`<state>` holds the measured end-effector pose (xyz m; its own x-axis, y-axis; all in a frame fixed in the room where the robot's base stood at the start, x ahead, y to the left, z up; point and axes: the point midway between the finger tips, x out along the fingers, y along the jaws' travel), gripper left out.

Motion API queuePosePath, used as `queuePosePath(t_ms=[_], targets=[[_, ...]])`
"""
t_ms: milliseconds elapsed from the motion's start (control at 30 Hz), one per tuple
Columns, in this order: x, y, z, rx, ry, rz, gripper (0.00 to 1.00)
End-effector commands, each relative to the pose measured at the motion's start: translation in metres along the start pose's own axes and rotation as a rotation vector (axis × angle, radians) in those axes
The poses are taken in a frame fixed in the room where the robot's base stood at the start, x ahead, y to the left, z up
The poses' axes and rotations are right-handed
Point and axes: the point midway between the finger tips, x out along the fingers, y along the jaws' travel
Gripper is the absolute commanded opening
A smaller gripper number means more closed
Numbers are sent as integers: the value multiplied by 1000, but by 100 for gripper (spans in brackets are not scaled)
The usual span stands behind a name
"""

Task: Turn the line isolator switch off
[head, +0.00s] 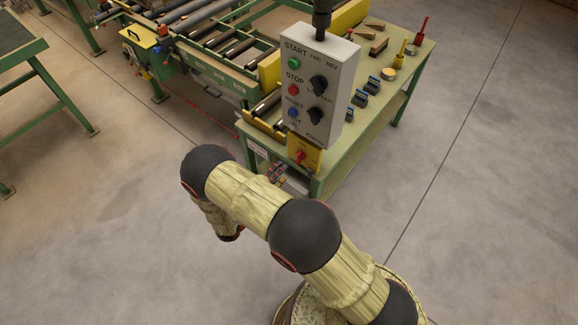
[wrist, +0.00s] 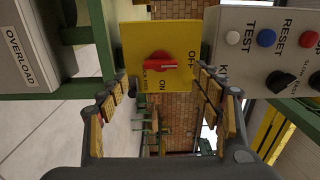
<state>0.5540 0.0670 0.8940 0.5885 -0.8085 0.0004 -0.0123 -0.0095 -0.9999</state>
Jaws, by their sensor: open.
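The line isolator is a yellow box with a red rotary knob (head: 301,156), low on the near end of the green bench. In the sideways wrist view the red knob (wrist: 155,62) is face-on; OFF is printed to its right and ON below it. The knob's bar lies nearly level in that picture, its pale-marked end toward the OFF side. My gripper (wrist: 162,82) is open and empty, its fingers either side of the knob in the picture, apparently short of it. In the head view my gripper (head: 275,173) is small and partly hidden by my arm, just left of the isolator.
A grey control pendant (head: 318,85) hangs above the isolator; its edge (wrist: 225,50) is close to the right finger in the wrist view. The green bench (head: 375,118) holds several tools and blocks. A roller conveyor stands behind left. The floor on the right is clear.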

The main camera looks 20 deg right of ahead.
Motion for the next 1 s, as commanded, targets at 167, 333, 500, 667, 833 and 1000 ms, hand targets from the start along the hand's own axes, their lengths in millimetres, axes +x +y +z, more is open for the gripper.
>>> queuePosePath(t_ms=[167,333,500,667,833,1000], targets=[[-27,0,1,0,-2,0,65],[-37,0,0,0,0,0,65],[-38,0,0,0,1,0,65],[-38,0,0,0,1,0,65],[-38,0,0,0,0,0,65],[-38,0,0,39,0,1,65]])
